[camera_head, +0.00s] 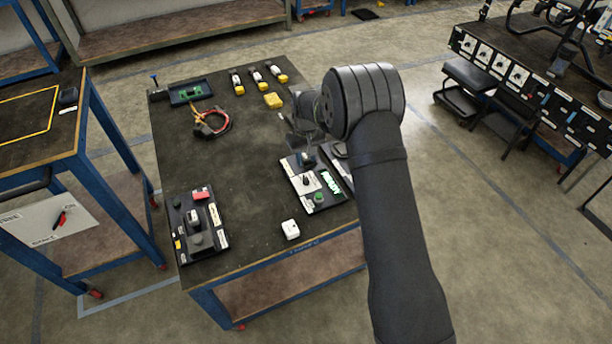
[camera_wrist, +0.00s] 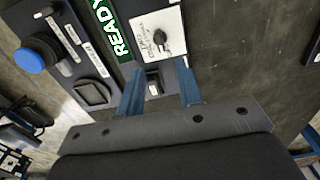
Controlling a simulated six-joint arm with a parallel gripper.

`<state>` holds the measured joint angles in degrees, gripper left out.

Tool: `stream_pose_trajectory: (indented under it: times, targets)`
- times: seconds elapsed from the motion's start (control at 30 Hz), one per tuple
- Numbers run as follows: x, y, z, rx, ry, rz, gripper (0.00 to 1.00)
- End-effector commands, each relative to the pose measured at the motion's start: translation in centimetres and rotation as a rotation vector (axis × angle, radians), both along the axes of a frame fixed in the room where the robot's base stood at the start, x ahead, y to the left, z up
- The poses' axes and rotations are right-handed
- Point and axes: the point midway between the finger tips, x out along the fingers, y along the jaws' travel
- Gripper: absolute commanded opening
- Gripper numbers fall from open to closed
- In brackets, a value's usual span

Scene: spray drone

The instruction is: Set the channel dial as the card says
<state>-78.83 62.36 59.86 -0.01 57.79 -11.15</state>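The channel dial is likely the black knob (camera_wrist: 160,39) on a white square plate, beside the green READY sign, in the wrist view. The plate also shows in the head view (camera_head: 304,181). Its lettering is too small to read, and I cannot tell the knob's setting. My gripper (camera_wrist: 159,78) is open above the panel, its two blue fingers apart. A small dark switch (camera_wrist: 153,82) shows between the fingers, and the knob lies just beyond them. No contact shows. In the head view my arm hides most of the gripper. I cannot identify the card.
A second control panel (camera_head: 198,226) lies at the table's front left, and a white box (camera_head: 290,229) near the front edge. A green board in a tray (camera_head: 188,92), red cables (camera_head: 212,123) and several yellow-ended items stand farther back. The table middle is clear.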

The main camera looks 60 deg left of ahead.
Motion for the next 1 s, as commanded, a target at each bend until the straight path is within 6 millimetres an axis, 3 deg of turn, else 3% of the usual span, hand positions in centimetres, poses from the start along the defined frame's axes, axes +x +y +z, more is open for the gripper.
stream_pose_trajectory:
  times: [0.2, 0.43, 0.87, 0.9, 1.0]
  targets:
    - [0.0, -0.1, -4.9, -0.002, 0.000, 0.000, 0.33]
    - [0.0, 0.0, -8.4, 0.001, 0.000, 0.000, 0.33]
    - [0.0, 0.0, -9.6, 0.002, -0.001, 0.000, 0.33]
    - [0.0, 0.0, -9.6, 0.002, -0.001, 0.000, 0.31]
    - [0.0, 0.0, -9.6, 0.002, -0.001, 0.000, 0.11]
